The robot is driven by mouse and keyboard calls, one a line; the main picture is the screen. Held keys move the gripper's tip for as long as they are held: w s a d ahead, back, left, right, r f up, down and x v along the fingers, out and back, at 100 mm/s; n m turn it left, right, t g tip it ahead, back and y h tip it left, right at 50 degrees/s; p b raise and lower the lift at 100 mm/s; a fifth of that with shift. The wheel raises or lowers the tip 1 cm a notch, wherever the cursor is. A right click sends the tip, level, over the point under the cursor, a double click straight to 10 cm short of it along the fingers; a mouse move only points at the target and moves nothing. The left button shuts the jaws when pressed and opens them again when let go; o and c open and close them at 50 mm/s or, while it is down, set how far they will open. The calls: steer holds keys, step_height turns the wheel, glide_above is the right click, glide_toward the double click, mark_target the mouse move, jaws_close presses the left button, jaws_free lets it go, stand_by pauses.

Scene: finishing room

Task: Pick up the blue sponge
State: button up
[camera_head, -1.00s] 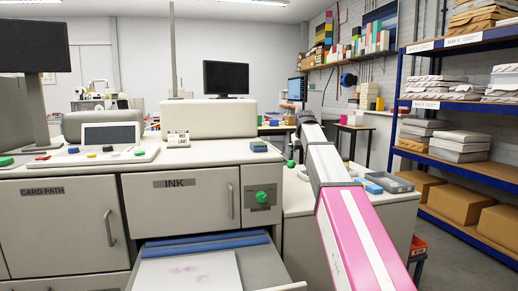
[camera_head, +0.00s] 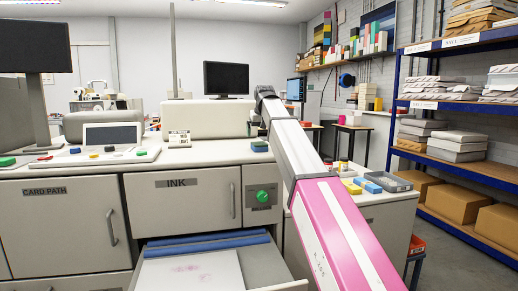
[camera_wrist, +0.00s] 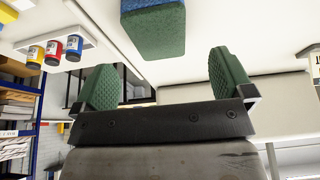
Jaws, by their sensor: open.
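The blue sponge (camera_head: 259,145), with a blue and a green layer, lies on top of the grey machine (camera_head: 210,153), near its right end. In the wrist view what looks like the same blue and green sponge (camera_wrist: 153,30) is large at the top middle, partly cut off by the frame edge. My gripper (camera_wrist: 163,75) is open and empty. Its two green ridged fingers stand apart, with the sponge beyond the gap between them and not touching. In the head view the fingers cannot be made out at the arm's far end.
An open drawer (camera_head: 195,268) juts out below the ink door. A low bench on the right holds a yellow block (camera_head: 350,186), a blue block (camera_head: 367,185) and a grey tray (camera_head: 390,181). Blue, red and yellow jars (camera_wrist: 53,48) show in the wrist view. Shelving (camera_head: 455,170) stands at right.

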mark_target(260, 144)
steer(key=x, duration=0.6)
steer(key=shift+s+d+f, duration=0.15)
steer(key=shift+f, duration=0.15)
steer(key=c, duration=1.1)
steer(key=shift+r, duration=0.1)
steer(key=shift+r, duration=0.55)
step_height(260, 144, up, 3)
steer(key=shift+f, duration=0.1)
steer(key=s+a+r, duration=0.1)
steer(key=s+r, duration=0.1)
steer(key=s, duration=0.1)
steer(key=s+a+r, duration=0.2)
steer(key=s, duration=0.2)
steer(key=s+a+r, duration=0.2)
steer(key=s+r, duration=0.1)
steer(key=shift+s, duration=0.3)
